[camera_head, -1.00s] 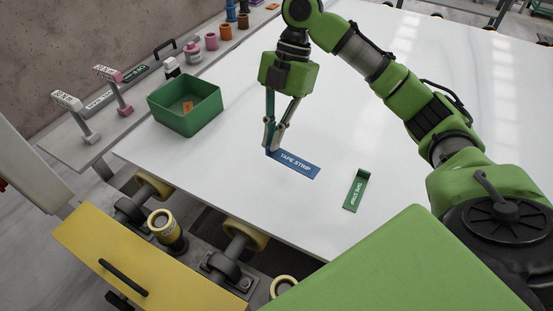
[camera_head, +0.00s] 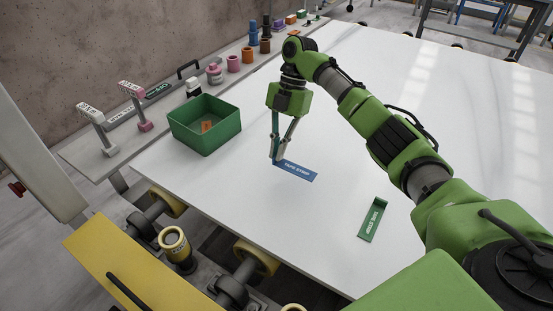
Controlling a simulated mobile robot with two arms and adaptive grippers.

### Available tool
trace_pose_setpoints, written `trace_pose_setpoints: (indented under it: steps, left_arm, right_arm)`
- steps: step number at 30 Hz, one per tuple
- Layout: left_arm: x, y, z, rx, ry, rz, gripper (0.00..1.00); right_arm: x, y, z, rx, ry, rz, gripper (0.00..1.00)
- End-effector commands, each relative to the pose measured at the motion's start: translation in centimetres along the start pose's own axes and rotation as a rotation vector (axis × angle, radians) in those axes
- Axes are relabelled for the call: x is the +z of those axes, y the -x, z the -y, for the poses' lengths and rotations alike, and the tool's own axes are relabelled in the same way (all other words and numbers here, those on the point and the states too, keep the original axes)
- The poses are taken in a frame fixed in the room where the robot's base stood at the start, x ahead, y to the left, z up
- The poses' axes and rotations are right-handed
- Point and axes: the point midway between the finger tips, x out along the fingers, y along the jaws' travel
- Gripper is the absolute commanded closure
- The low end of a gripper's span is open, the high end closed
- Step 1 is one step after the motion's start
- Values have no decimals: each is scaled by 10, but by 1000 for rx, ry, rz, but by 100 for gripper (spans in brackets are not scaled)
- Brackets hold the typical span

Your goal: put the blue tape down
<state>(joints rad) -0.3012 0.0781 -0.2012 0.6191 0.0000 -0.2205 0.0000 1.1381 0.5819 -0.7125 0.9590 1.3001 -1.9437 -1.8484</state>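The blue tape (camera_head: 296,171), a flat strip with white lettering, lies on or just above the white slab (camera_head: 240,210); I cannot tell whether it touches fully. My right gripper (camera_head: 277,158) points down at the strip's left end. Its fingertips are close together there and seem to pinch the strip's edge. A green tape strip (camera_head: 373,220) with an upturned end lies on the slab to the right and nearer. My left gripper is not in view.
A green open box (camera_head: 205,127) with an orange item (camera_head: 207,125) inside stands at the slab's left edge. A side ledge holds a pink-handled tool (camera_head: 136,106), a grey one (camera_head: 97,130) and several small coloured containers. The slab's middle is clear.

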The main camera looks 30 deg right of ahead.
Motion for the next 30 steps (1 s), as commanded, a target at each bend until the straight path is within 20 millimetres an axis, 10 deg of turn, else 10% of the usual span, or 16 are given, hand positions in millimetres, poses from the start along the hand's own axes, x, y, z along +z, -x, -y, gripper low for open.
trace_pose_setpoints:
  steps: [28, 30]
  left_arm:
    - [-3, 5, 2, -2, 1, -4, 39]
    - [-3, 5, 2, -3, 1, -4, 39]
  right_arm:
    - [31, -44, -11, 0, 0, 0, 100]
    - [31, -44, -12, 0, 0, 1, 82]
